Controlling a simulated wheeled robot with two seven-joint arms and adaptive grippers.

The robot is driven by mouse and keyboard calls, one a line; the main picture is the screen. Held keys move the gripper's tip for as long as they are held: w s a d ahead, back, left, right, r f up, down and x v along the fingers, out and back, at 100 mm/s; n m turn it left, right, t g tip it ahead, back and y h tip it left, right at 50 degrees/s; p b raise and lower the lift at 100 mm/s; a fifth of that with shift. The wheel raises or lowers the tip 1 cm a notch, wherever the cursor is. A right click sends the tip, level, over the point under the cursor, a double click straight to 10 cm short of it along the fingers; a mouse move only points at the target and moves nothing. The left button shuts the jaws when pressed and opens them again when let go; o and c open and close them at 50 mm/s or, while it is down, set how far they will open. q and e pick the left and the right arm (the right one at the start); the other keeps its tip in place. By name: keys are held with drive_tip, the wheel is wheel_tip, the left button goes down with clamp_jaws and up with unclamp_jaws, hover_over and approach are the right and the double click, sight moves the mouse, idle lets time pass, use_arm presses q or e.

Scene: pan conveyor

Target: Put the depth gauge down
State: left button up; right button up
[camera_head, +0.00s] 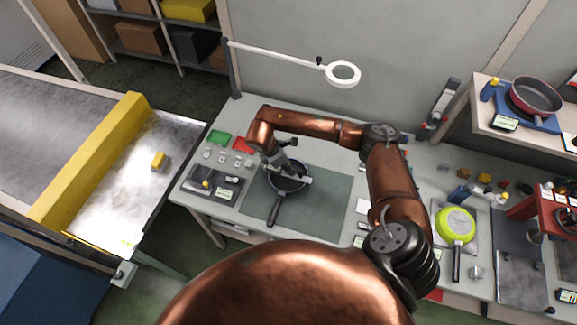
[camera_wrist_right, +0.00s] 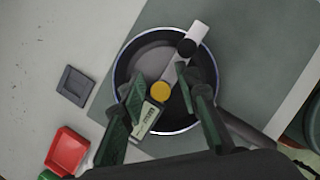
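The depth gauge (camera_wrist_right: 160,92) shows in the right wrist view as a pale bar with a yellow disc, a small display at its lower end and a black and white upper end. It lies across the view of the dark pan (camera_wrist_right: 150,58), its white end overlapping the rim; I cannot tell what it rests on. My right gripper (camera_wrist_right: 160,86) is open, with green-padded fingers apart on either side of the gauge. In the head view, the right gripper (camera_head: 279,163) is over the pan (camera_head: 277,185), partly hiding it. My left gripper is not in view.
The pan stands on a grey-green mat (camera_head: 325,205). Left of it are a green bin (camera_head: 217,137), a red bin (camera_head: 243,144) and a dark tray (camera_head: 205,188). A lime pan (camera_head: 456,225) is at right. A ring lamp (camera_head: 343,74) overhangs the back.

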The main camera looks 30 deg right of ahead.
drive_tip(key=b+v, duration=0.1)
drive_tip(key=v, duration=1.1)
